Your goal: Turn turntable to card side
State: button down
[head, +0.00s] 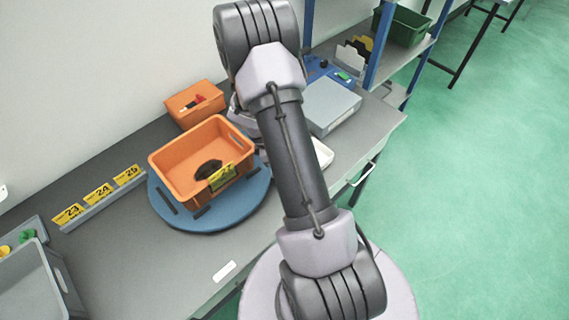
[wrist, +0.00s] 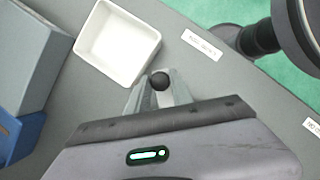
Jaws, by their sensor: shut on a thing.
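The blue round turntable (head: 205,221) lies on the grey bench, with dark blocks near its rim. An orange crate (head: 180,165) stands on it, holding a dark thing. A yellow card (head: 222,177) is on the crate's front right side, towards the bench's front edge. In the wrist view my gripper (wrist: 159,88) is shut on a black round knob (wrist: 160,80). What the knob is fixed to is hidden. In the head view my arm hides the gripper and part of the turntable's right side.
A white tray (wrist: 118,42) is close to the gripper. A grey box (head: 331,106) stands to the right and a smaller orange bin (head: 190,112) behind the crate. A rail with yellow number cards (head: 98,193) is left of the turntable. A grey bin (head: 35,285) is front left.

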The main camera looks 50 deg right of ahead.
jog(key=c, duration=1.1)
grip_release()
jog(key=shift+w+d, duration=0.2)
jog(key=shift+w, duration=0.1)
jog(key=shift+c, duration=0.2)
jog(key=shift+s, duration=0.1)
jog(key=shift+a+r, duration=0.1)
jog(key=shift+r, duration=0.1)
jog(key=p+v, duration=0.4)
jog(key=v, duration=1.3)
